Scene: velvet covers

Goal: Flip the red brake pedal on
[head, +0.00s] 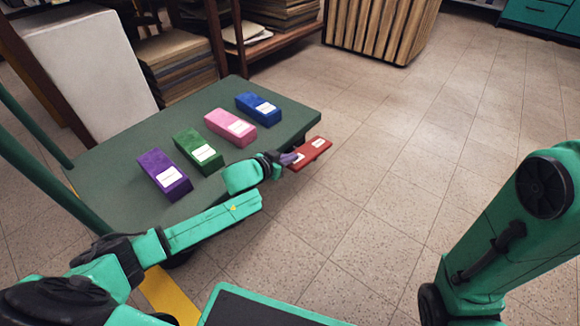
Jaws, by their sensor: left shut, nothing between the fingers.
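The red brake pedal (318,149) is a flat red plate with small white labels. It sticks out from the near right edge of the green cart deck (110,158). My left gripper (289,159) is shut and empty, with its fingertips at the left end of the pedal. I cannot tell whether they touch it. The gripper and wrist hide where the pedal joins the cart. My right arm comes in at the right, but its gripper is out of the picture.
Purple (158,169), green (192,145), pink (222,123) and blue (262,104) velvet blocks with white labels stand in a row on the deck. A green handle rail (50,185) rises at left. Shelves (275,42) stand behind. The tiled floor at right is clear.

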